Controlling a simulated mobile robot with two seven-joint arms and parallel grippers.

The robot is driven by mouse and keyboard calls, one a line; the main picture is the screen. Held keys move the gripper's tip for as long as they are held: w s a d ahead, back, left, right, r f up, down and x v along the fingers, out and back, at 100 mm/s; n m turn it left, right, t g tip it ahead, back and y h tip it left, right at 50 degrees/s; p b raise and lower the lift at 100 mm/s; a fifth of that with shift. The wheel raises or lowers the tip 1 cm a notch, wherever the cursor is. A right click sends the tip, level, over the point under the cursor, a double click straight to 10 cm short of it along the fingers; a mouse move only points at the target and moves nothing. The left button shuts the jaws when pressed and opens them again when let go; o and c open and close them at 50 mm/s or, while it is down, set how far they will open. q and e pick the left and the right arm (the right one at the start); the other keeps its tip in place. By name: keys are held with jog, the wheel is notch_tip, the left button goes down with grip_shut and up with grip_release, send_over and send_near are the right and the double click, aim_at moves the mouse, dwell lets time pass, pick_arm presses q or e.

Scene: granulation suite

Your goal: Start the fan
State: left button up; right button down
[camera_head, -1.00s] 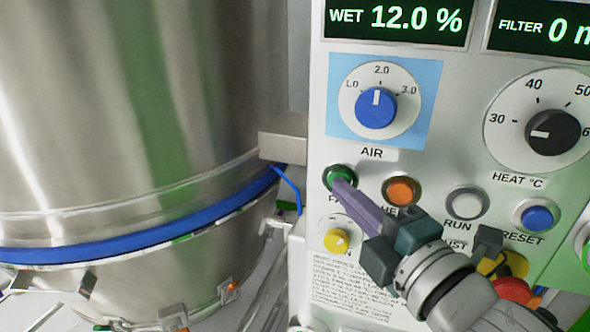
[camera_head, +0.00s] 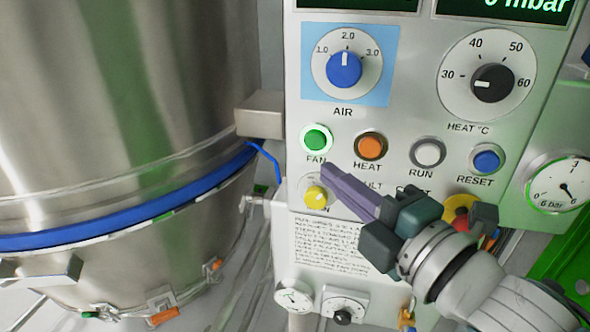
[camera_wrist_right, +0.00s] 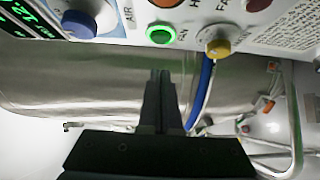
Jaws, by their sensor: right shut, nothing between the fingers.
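The green FAN button (camera_head: 316,139) is on the control panel (camera_head: 400,110), below the blue AIR knob (camera_head: 344,69). Its ring is lit bright green, and it also glows in the right wrist view (camera_wrist_right: 159,34). My right gripper (camera_head: 328,172) is shut and empty. Its fingertips are just below the FAN button and apart from it, close to the yellow knob (camera_head: 316,197). In the right wrist view the closed fingers (camera_wrist_right: 160,76) point toward the panel's edge. My left gripper is not in view.
An orange HEAT button (camera_head: 370,146), a grey RUN button (camera_head: 427,152) and a blue RESET button (camera_head: 486,161) sit to the right of FAN. A large steel vessel (camera_head: 110,90) with a blue band stands at the left. A pressure gauge (camera_head: 561,186) is at the right.

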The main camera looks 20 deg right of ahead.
jog(key=v, duration=0.6)
jog(key=shift+b, duration=0.35)
jog(key=shift+s, duration=0.1)
jog(key=s+d+f+m+g+h, duration=0.3)
jog(key=d+f+m+g+h, duration=0.15)
jog(key=m, duration=0.55)
jog(key=s+a+f+m+g, duration=0.1)
jog(key=s+a+m+g, duration=0.1)
jog(key=s+m+g, duration=0.4)
jog(key=s+a+f+m+g, duration=0.2)
jog(key=s+g, duration=0.1)
jog(key=s, duration=0.4)
notch_tip(320, 180, up, 32)
jog(key=p, duration=3.1)
jog(key=shift+s+f+y, duration=0.25)
jog(key=shift+s+y, duration=0.15)
jog(key=shift+y, duration=0.05)
